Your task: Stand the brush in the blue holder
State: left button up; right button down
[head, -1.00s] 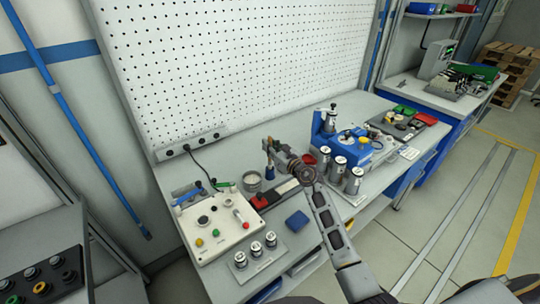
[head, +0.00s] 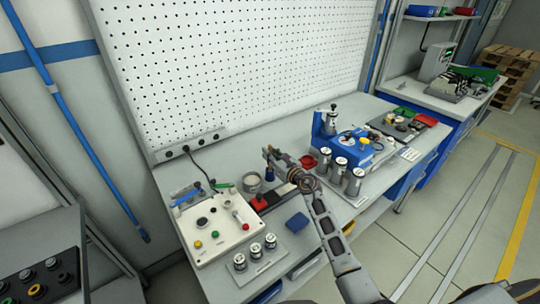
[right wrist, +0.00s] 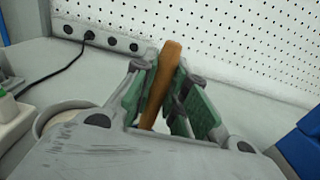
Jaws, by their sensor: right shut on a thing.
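My right gripper (head: 272,154) is shut on the brush in the head view. The right wrist view shows the brush's brown wooden handle (right wrist: 163,82) between the green-padded fingers, slightly tilted in the picture. The small dark blue holder (head: 269,175) is on the bench directly below the fingers in the head view. The brush's lower end is hidden, so I cannot tell whether it is inside the holder. The holder is hidden in the right wrist view. My left gripper is not in view.
A round grey tin (head: 252,182) stands left of the holder, and a red block (head: 259,203) lies in front of it. A control box (head: 216,224) is further left. A blue fixture (head: 352,152) with silver cylinders is to the right. The perforated board rises behind.

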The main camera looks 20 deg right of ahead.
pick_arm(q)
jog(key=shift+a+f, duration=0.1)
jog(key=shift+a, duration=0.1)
pick_arm(e)
jog(key=shift+f, duration=0.1)
jog(key=c, duration=1.4)
grip_release()
jog(key=shift+c, duration=0.2)
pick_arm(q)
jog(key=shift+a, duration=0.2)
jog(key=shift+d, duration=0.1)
pick_arm(e)
jog(key=shift+r, duration=0.2)
jog(key=shift+v, duration=0.85)
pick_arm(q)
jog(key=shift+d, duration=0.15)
pick_arm(e)
jog(key=v, duration=1)
jog(key=shift+s, duration=0.15)
